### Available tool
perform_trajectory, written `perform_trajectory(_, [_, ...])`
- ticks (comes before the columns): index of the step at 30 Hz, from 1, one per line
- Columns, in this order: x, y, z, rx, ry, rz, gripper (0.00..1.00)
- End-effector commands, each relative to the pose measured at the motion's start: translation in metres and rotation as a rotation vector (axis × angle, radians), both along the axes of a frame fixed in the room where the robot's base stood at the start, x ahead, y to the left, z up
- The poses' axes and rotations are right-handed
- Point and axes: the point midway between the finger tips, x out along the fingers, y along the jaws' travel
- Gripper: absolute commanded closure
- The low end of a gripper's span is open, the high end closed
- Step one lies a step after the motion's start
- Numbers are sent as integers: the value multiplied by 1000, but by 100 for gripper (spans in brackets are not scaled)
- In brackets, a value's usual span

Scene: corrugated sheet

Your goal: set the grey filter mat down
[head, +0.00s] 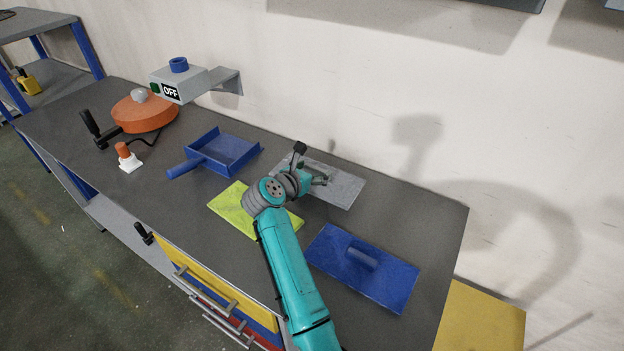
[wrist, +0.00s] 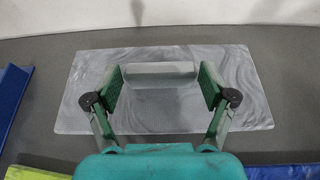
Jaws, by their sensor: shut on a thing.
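The grey filter mat (head: 345,188) is a thin, streaky grey rectangle with a raised grey handle bar. In the head view it lies level at the back middle of the workbench (head: 408,208), partly hidden by my arm. In the wrist view the mat (wrist: 85,90) fills the middle, its handle (wrist: 160,72) between my green fingers. My gripper (wrist: 161,80) is shut on the two ends of that handle. My gripper also shows in the head view (head: 318,180), over the mat. I cannot tell whether the mat touches the bench or hovers just above it.
A yellow-green sheet (head: 232,207) lies left of the mat, partly under my arm in view. A blue mat with a handle (head: 385,280) lies in front right. A blue dustpan (head: 228,150), an orange disc (head: 145,112) and an OFF box (head: 185,85) stand left. The bench's right end is clear.

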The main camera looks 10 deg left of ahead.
Motion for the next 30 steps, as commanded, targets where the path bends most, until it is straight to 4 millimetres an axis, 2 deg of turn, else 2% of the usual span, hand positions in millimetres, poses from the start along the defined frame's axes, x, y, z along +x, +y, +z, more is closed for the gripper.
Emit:
perform_trajectory(7, [0,0,-32,-1,3,1,54])
perform_trajectory(19, [0,0,-37,-1,1,0,54])
perform_trajectory(20, [0,0,-37,-1,1,0,12])
perform_trajectory(21, [0,0,-37,-1,1,0,2])
perform_trajectory(22, [0,0,-37,-1,1,0,0])
perform_trajectory(30, [0,0,-37,-1,1,0,0])
